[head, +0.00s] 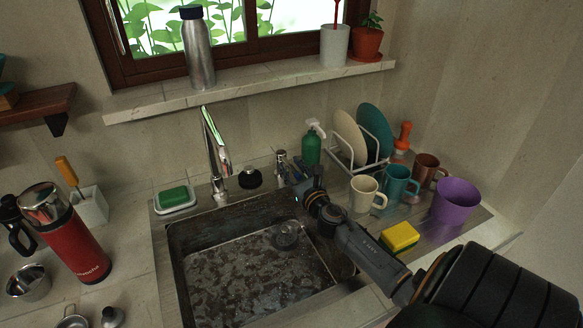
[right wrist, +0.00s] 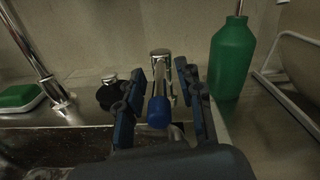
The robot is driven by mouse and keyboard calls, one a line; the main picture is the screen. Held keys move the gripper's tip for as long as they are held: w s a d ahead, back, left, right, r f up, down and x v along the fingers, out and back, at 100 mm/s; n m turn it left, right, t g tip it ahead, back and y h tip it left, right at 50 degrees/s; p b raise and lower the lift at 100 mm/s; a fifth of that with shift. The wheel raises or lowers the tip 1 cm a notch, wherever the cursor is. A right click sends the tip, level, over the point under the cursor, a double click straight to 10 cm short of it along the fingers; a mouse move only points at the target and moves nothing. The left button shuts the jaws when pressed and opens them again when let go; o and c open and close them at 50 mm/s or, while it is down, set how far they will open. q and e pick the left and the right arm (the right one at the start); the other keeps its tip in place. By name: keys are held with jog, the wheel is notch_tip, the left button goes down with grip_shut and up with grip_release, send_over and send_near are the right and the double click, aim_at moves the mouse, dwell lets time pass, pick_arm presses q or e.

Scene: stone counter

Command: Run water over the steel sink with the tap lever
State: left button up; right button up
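The chrome tap (head: 214,155) stands behind the steel sink (head: 178,262), its spout leaning over the basin. No stream of water shows under it. The tap lever (head: 281,161) is a separate short chrome post to the right of the tap. In the right wrist view the lever (right wrist: 158,112) has a blue tip pointing towards me. My right gripper (head: 297,178) is at the lever. In the right wrist view my right gripper (right wrist: 161,80) is open, with one finger on each side of the lever and visible gaps. My left gripper is out of view.
A green soap bottle (head: 311,149) stands close right of the lever, with a plate rack (head: 349,154) beyond. A black stopper (head: 250,178) lies left of it. A red flask (head: 75,240) stands left.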

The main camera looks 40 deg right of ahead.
grip_shut()
